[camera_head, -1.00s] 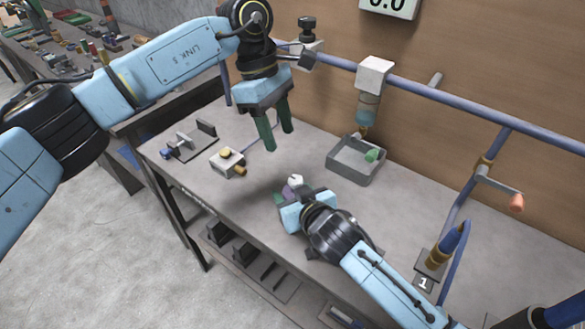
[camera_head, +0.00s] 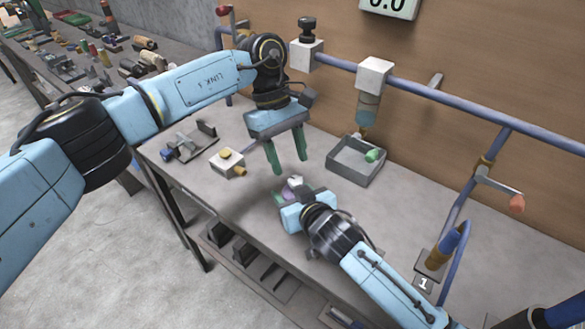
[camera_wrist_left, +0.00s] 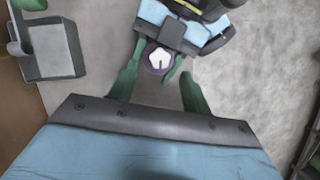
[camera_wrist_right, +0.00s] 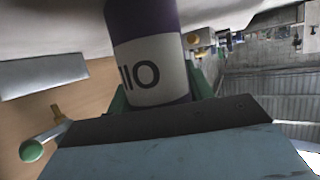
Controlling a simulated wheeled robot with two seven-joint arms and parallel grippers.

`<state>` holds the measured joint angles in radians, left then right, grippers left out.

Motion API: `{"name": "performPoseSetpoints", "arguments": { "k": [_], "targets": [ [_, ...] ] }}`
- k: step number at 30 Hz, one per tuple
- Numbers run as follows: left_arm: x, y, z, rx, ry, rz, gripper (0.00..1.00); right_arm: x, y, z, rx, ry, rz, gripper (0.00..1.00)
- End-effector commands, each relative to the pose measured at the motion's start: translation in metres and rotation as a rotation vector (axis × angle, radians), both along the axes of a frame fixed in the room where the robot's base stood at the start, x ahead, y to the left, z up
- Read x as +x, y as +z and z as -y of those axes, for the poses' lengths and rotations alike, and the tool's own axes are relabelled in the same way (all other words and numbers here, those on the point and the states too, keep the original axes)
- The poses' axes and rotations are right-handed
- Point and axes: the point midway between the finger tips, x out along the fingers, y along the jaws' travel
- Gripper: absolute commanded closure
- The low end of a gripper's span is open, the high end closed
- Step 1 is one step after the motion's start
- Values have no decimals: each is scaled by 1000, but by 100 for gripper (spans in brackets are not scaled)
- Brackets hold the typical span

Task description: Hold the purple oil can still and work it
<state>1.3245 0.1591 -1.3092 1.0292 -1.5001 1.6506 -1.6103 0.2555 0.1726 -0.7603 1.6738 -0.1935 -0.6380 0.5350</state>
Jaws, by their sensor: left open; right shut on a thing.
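The purple oil can (camera_head: 287,191) is held upright by my right gripper (camera_head: 284,198), low over the front middle of the bench; its base is hidden. In the right wrist view the can (camera_wrist_right: 150,60) is purple with a white band and dark lettering, between the green fingers. My left gripper (camera_head: 289,165) is open and empty, pointing down just above the can. In the left wrist view the can's purple rim and white top (camera_wrist_left: 159,59) show between the open fingertips, with a gap on both sides.
A grey open tray (camera_head: 357,165) holding a green piece stands behind, under a dispenser (camera_head: 368,108) on the blue pipe. A small white block with yellow knobs (camera_head: 228,164) sits left of the can. A blue-handled tool (camera_head: 447,243) stands right by the "1" plate.

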Motion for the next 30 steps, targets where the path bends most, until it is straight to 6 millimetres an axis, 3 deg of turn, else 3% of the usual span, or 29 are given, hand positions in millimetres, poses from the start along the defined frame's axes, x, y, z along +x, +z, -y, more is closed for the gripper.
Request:
{"name": "performPoseSetpoints", "arguments": {
  "k": [7,18,28,30],
  "targets": [
    [-9,-28,8,0,1,-1,52,0,-1,0,-2,-1,0,78],
    [-11,-33,9,0,0,1,52,0,-1,0,-2,-1,0,78],
    [-11,-32,9,-1,0,1,95,0,-1,0,-2,-1,0,78],
    [-11,-32,9,-1,3,1,97,0,-1,0,-2,-1,0,78]
  ]
}}
